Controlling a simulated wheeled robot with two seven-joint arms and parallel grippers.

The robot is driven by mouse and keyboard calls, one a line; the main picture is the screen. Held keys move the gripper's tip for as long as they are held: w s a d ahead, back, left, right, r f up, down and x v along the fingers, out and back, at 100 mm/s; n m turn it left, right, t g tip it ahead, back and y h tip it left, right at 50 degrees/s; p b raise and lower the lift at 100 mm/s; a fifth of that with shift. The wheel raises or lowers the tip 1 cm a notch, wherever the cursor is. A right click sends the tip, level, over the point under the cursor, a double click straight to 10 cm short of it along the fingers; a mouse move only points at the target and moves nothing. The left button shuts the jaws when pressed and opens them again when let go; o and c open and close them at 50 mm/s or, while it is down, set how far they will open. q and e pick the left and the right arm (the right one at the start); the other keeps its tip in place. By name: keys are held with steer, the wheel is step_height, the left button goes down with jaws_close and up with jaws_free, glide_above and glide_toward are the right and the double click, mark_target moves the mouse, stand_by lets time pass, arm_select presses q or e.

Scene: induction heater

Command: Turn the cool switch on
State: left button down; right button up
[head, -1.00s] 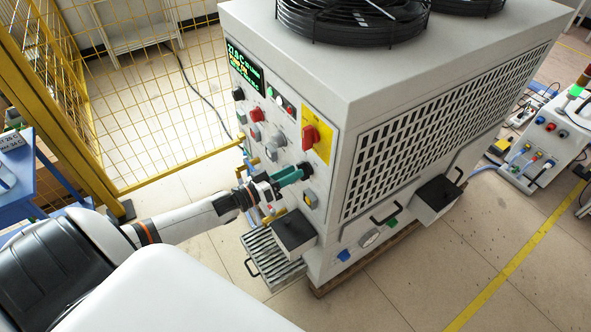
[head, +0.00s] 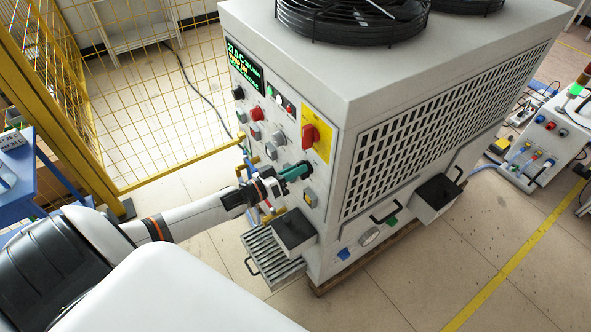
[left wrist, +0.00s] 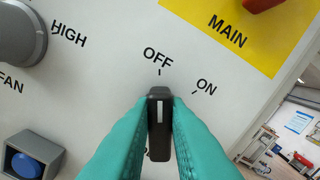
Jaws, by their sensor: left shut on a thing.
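The cool switch is a black knob (left wrist: 160,125) with a white line on it, on the grey front panel of the heater. In the left wrist view its white line points at the mark under OFF; the ON mark is to the right. My left gripper (head: 298,171) has teal fingers, one on each side of the knob, and is shut on it. In the left wrist view the fingers (left wrist: 159,128) hide the knob's lower sides. The label naming this switch is not visible. My right gripper is not in view.
A red main switch (head: 310,136) on a yellow plate sits above the knob. A grey fan knob (left wrist: 18,35) and a blue button (left wrist: 26,165) are to the left in the wrist view. A black box (head: 294,232) juts out below, beside a ribbed tray (head: 262,252).

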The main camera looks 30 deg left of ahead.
arm_select(q)
steer(key=shift+m, duration=0.3)
steer(key=shift+s+d+m, duration=0.1)
steer(key=shift+d+m, duration=0.05)
steer(key=shift+m, duration=1.7)
steer(key=shift+s+d+m, duration=0.1)
steer(key=shift+m, duration=1.8)
steer(key=shift+d+m, duration=0.15)
steer(key=shift+m, duration=1.7)
steer(key=c, duration=1.4)
jaws_free()
